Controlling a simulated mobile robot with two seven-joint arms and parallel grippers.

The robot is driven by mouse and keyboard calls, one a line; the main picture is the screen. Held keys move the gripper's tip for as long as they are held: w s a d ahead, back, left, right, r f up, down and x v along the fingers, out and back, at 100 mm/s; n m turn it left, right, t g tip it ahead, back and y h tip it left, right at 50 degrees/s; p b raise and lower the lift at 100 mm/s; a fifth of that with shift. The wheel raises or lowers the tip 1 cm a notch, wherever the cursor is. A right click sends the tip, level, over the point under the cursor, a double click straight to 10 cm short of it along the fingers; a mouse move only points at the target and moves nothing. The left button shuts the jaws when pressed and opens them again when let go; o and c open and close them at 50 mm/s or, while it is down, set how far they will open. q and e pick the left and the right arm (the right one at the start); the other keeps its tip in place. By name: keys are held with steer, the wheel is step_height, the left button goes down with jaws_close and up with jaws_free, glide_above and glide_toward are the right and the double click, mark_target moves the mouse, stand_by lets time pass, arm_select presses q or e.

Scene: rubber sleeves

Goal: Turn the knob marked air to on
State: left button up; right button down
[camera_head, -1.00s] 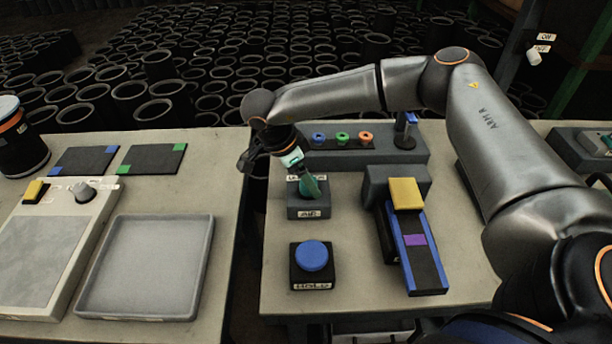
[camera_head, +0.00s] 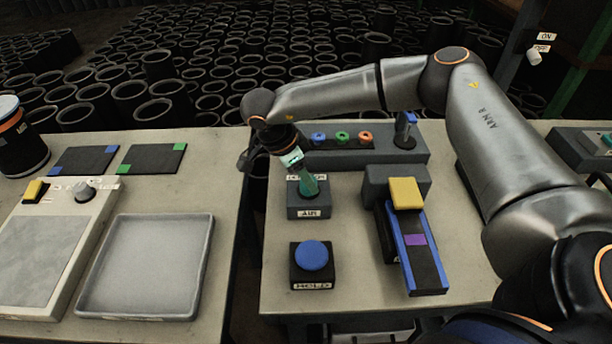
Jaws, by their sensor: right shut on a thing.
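The air knob (camera_head: 309,187) is a green knob on a dark box (camera_head: 309,206) with a white label reading AIR on its front. A second small label sits behind the knob, partly hidden, and I cannot read it fully. My right gripper (camera_head: 298,171) reaches down from behind and is shut on the green knob. The gripper covers part of the knob's top, so its exact setting is hard to tell. My left gripper is not in view.
A blue button (camera_head: 311,256) on a box marked HOLD stands in front of the air box. A blue-railed fixture with a yellow block (camera_head: 405,194) is to the right. A rack with coloured rings (camera_head: 342,138) stands behind. An empty grey tray (camera_head: 146,268) lies on the left table.

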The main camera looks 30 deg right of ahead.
steer(key=m+g, duration=0.1)
steer(key=m, duration=0.2)
steer(key=m+g+y, duration=0.1)
steer(key=m, duration=0.1)
steer(key=shift+w+m, duration=0.15)
steer(key=shift+m, duration=0.25)
steer(key=m+y+p, duration=0.1)
steer(key=m, duration=0.2)
steer(key=m+g+y, duration=0.1)
steer(key=m, duration=0.2)
steer(key=shift+w+d+p, duration=0.1)
steer(key=shift+p, duration=0.25)
steer(key=shift+c, duration=1.7)
jaws_free()
steer(key=shift+g, duration=0.3)
steer(key=b+v, duration=0.1)
steer(key=v, duration=1.1)
steer(key=shift+r, duration=0.3)
